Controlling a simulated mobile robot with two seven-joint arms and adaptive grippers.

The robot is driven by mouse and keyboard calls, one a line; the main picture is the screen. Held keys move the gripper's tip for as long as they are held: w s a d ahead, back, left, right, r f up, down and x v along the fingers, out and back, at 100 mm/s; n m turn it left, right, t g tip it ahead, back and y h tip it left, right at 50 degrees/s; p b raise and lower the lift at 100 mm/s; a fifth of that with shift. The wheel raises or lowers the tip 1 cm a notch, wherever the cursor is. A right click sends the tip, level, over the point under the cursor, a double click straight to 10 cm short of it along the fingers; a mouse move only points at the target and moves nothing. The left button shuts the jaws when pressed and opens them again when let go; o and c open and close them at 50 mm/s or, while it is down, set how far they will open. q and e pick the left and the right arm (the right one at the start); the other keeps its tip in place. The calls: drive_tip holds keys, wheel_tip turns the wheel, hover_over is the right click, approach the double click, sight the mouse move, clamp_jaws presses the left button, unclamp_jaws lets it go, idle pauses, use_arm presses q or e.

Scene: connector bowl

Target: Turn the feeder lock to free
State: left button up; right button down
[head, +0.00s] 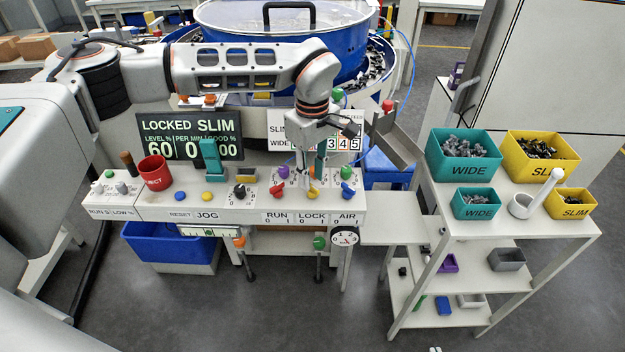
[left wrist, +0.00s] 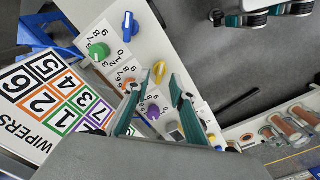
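The yellow lock knob (head: 313,193) sits on the front of the control panel, above the LOCK 0 1 label (head: 311,218). Its exact pointing is too small to tell. The dark display (head: 190,136) reads LOCKED SLIM. My left gripper (head: 318,172) reaches down from above, just over the panel behind the yellow knob. In the left wrist view, its teal fingers (left wrist: 158,88) are open and apart, with the yellow knob (left wrist: 159,72) showing at the gap near their tips. I cannot tell whether they touch it. My right gripper is not in view.
A red knob (head: 277,190) and a blue knob (head: 347,189) flank the yellow one. Purple (head: 283,172) and green (head: 345,172) knobs stand behind. A chute (head: 394,138) is close on the right. Bins stand on the right-hand shelf (head: 470,222).

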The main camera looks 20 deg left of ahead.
sight(313, 191)
use_arm(q)
drive_tip(key=shift+f, duration=1.1)
clamp_jaws()
